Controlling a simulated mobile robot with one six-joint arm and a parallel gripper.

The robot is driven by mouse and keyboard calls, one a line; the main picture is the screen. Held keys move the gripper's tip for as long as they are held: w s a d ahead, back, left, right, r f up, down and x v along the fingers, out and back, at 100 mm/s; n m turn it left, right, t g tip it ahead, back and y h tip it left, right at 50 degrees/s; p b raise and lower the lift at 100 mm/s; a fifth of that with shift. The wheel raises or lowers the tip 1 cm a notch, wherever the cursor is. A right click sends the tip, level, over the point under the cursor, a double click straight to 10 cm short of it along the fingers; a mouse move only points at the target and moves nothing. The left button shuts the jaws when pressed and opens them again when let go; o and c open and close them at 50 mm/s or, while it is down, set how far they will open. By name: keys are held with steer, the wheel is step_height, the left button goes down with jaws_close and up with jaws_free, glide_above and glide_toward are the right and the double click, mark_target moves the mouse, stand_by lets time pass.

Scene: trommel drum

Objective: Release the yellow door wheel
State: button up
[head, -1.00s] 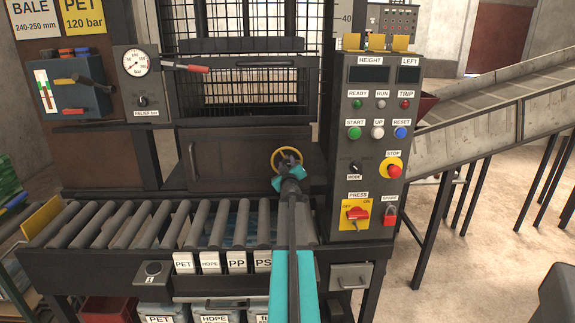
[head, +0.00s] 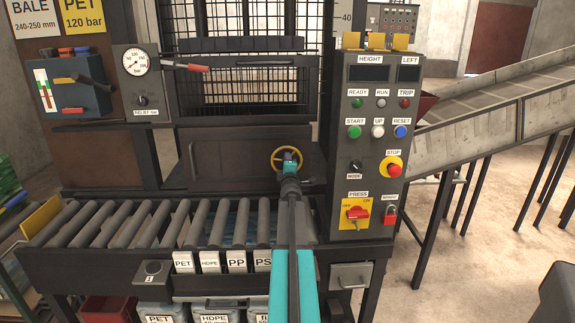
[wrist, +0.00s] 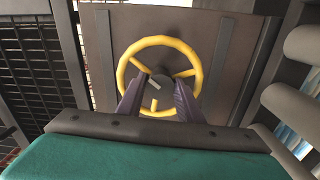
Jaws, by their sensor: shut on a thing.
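The yellow door wheel (head: 273,158) is mounted on the right part of the dark brown door (head: 228,160) in the head view. In the wrist view the wheel (wrist: 158,40) faces me, with yellow spokes running to a grey hub (wrist: 157,82). My gripper (wrist: 160,86) is at the wheel, with one dark finger on each side of the hub, shut on the wheel's middle. In the head view my gripper (head: 289,160) covers the wheel's centre and lower right, so the exact contact is hidden there.
A roller table (head: 150,225) lies in front of the door. The control panel (head: 375,130) with its buttons stands close to the right of my arm. A mesh guard (head: 245,85) is above the door. A sloping conveyor (head: 480,115) is at the right.

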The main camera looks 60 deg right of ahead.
steer(key=n, duration=0.3)
steer(key=shift+n, duration=0.4)
steer(key=shift+n+b, duration=0.4)
steer(key=shift+n, duration=1.6)
steer(key=o, duration=1)
steer(key=shift+o, duration=0.2)
steer(key=shift+a, duration=0.1)
steer(key=v, duration=1.3)
steer(key=shift+s+a, duration=0.2)
steer(key=shift+a, duration=0.1)
